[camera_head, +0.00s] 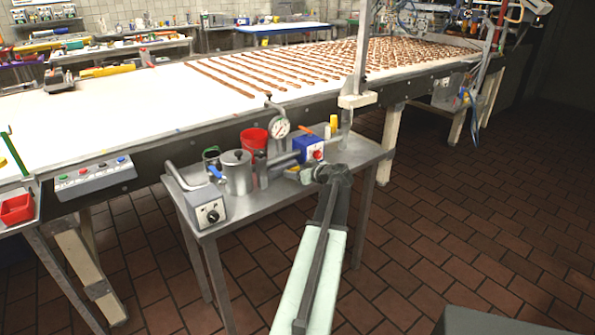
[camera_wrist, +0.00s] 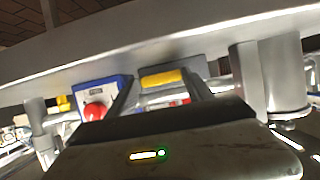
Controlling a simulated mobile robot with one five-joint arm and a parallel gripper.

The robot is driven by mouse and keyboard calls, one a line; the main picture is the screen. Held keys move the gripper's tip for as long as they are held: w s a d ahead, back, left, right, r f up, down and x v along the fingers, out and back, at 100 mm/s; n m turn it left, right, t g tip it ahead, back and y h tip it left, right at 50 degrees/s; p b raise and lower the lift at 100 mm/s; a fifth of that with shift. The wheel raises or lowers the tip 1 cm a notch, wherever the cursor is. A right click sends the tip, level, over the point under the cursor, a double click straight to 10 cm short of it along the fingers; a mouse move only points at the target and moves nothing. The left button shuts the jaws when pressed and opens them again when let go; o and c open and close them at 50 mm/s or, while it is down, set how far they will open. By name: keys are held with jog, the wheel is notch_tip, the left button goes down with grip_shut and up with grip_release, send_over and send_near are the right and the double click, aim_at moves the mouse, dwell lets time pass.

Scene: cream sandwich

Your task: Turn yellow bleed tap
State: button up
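A yellow bar-shaped piece (camera_wrist: 162,78), which looks like the tap handle, lies between and beyond my fingertips in the wrist view. My gripper (camera_wrist: 162,84) points at it with its two dark fingers apart, one on each side. I cannot tell whether either finger touches it. In the head view my gripper (camera_head: 309,174) is at the near side of the pipework on the steel side table. A small yellow part (camera_head: 293,170) shows just left of it, partly hidden. A blue box with a red knob (camera_head: 311,149) is close behind; it also shows in the wrist view (camera_wrist: 97,97).
The steel side table (camera_head: 255,209) also carries a pressure gauge (camera_head: 279,128), a red cup (camera_head: 253,141), a metal pot (camera_head: 237,172), a grey control box (camera_head: 207,213) and an upright yellow part (camera_head: 333,121). A long conveyor (camera_head: 150,106) runs behind. Tiled floor is clear to the right.

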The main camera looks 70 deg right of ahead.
jog(key=o, duration=0.4)
jog(key=shift+s, duration=0.1)
jog(key=p+v, duration=0.3)
jog(key=v, duration=0.4)
jog(key=shift+s+a+r, duration=0.15)
jog(key=shift+s, duration=0.15)
